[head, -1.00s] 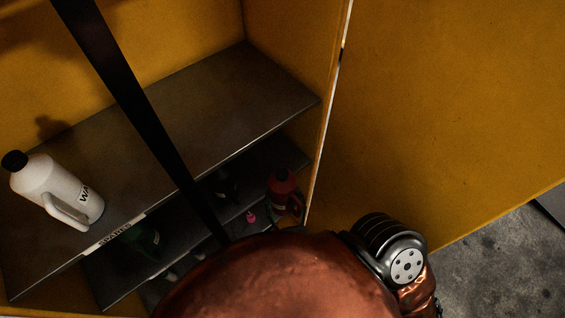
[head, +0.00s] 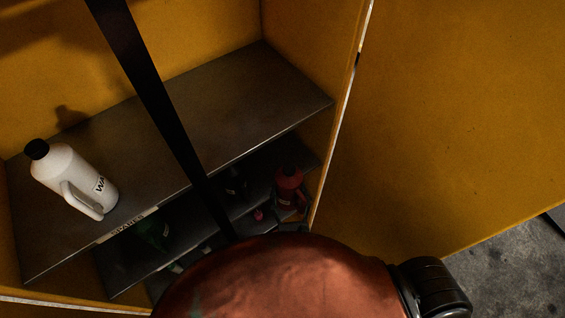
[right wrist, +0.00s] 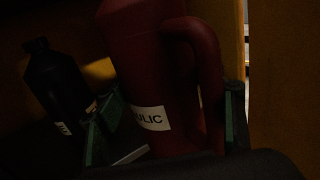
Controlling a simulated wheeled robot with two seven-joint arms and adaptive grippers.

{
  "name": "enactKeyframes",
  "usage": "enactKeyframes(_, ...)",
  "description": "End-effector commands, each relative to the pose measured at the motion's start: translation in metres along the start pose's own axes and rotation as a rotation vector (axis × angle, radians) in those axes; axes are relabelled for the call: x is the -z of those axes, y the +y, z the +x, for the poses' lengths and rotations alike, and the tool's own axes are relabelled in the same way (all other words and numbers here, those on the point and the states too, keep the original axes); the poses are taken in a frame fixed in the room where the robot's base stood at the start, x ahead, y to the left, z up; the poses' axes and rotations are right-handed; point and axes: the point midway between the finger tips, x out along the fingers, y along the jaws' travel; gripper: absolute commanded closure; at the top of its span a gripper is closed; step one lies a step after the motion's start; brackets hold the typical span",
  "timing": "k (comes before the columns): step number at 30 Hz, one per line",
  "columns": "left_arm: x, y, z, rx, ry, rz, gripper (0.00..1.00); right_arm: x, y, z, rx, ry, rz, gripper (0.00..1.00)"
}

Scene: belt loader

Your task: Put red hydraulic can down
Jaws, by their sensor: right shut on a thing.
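The red hydraulic can (head: 289,184) is at the right end of the cabinet's lower shelf in the head view, close to the side wall. In the right wrist view the can (right wrist: 147,45) fills the middle, looks upright and shows a white label ending in "ULIC". Its handle is on the right. My right gripper (right wrist: 172,105) is shut on the can, with one green finger on each side. My own arm covers most of this gripper in the head view. I cannot tell whether the can's base touches the shelf. My left gripper is not in view.
A dark bottle (right wrist: 52,78) stands left of the can. A white jug (head: 75,180) stands on the upper shelf (head: 235,115). A black post (head: 160,100) crosses the cabinet front.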

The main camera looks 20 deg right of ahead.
Motion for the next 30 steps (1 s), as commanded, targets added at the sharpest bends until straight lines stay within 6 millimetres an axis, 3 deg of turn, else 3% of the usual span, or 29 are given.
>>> enactKeyframes(5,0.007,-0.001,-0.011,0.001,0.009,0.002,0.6,-0.004,0.008,0.028,-0.018,-0.005,-0.007,0.71)
enactKeyframes(13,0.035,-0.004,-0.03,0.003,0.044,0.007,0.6,-0.006,0.009,0.097,-0.016,-0.005,-0.006,0.71)
enactKeyframes(21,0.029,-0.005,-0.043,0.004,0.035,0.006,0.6,-0.004,0.01,0.161,-0.016,-0.004,-0.006,0.71)
enactKeyframes(25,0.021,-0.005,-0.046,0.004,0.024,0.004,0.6,-0.002,0.01,0.177,-0.016,-0.002,-0.005,0.71)
enactKeyframes(30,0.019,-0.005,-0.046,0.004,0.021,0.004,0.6,0.009,0.009,0.182,-0.015,0.001,-0.007,0.71)
